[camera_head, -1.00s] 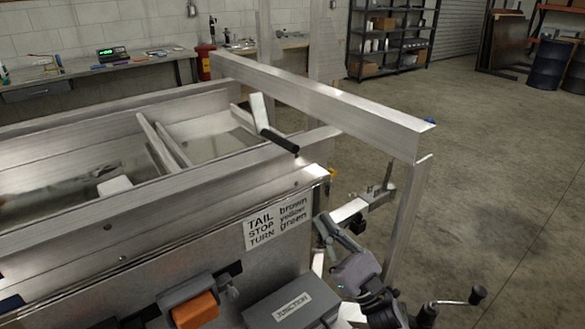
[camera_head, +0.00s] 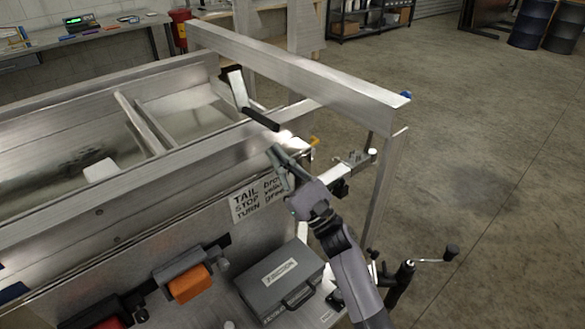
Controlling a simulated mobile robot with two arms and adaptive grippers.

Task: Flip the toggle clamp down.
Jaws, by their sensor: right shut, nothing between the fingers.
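The toggle clamp's lever (camera_head: 238,90) stands up at the trailer's inner right side, with a black grip (camera_head: 261,119) slanting down to the right toward the top rail. My right gripper (camera_head: 276,154) is just below the black grip, in front of the trailer's corner. Its fingers are shut and empty. A small gap seems to lie between the fingertips and the grip; I cannot tell for sure whether they touch. The clamp's base is hidden behind the rail. My left gripper is not in view.
The aluminium trailer rail (camera_head: 150,165) runs below the clamp. A long beam (camera_head: 300,75) crosses behind it, with an upright post (camera_head: 383,190) at right. A sign (camera_head: 245,204), a grey junction case (camera_head: 283,280) and an orange light (camera_head: 189,284) are in front.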

